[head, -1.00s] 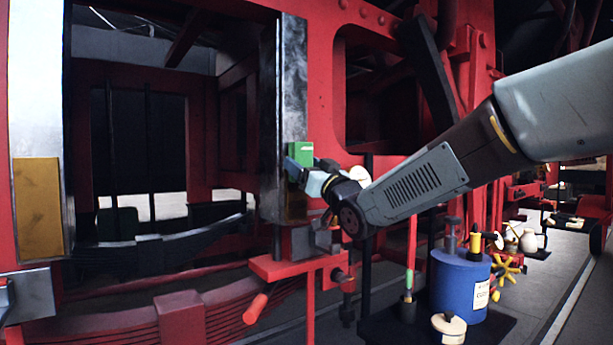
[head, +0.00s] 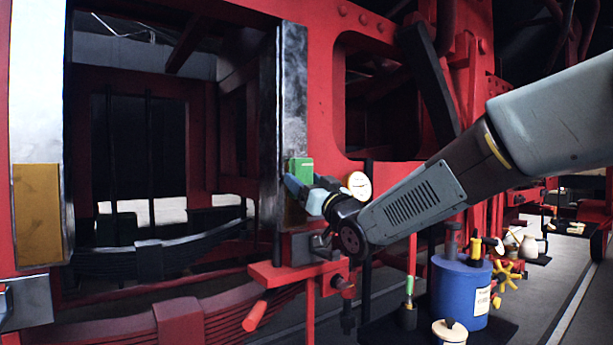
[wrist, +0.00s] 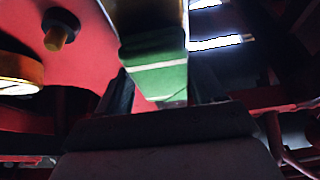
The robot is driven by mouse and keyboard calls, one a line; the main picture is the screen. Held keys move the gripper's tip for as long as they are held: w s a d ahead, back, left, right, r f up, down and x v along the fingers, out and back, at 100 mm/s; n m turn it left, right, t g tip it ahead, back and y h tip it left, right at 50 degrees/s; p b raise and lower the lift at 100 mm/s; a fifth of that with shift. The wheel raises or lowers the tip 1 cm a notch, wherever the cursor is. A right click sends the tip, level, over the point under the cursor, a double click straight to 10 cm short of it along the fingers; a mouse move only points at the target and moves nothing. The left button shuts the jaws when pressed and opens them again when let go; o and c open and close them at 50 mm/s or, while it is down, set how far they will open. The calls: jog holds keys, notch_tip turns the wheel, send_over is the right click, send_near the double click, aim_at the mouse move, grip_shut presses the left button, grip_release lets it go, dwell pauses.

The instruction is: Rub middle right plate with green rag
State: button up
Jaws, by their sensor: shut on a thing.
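The right plate (head: 294,85) is a tall, narrow, shiny metal face on the red frame, with a duller brownish lower stretch. My gripper (head: 300,183) is at this lower stretch, shut on the green rag (head: 301,168), a small folded block. In the wrist view the rag (wrist: 158,72) sits between my fingers, with its far end against or very close to a grimy yellowish surface (wrist: 148,14) of the plate. I cannot tell whether they touch. My gripper hides part of the plate's lower stretch.
A round gauge (head: 359,185) is close beside my wrist. A blue drum (head: 459,290), a white-lidded pot (head: 449,331) and a green-handled tool (head: 409,290) stand at lower right. Another plate (head: 37,110) is at far left.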

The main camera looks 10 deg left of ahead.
jog(key=shift+a+f, duration=0.1)
jog(key=shift+f, duration=5.85)
jog(key=shift+s+d, duration=0.95)
jog(key=shift+d, duration=0.2)
jog(key=shift+s+d, duration=0.9)
jog(key=shift+d, duration=0.25)
jog(key=shift+d, duration=0.1)
jog(key=shift+s+d, duration=0.95)
jog(key=shift+d, duration=0.05)
send_near(297, 224)
jog(key=shift+r+x, duration=0.25)
jog(key=shift+x, duration=2)
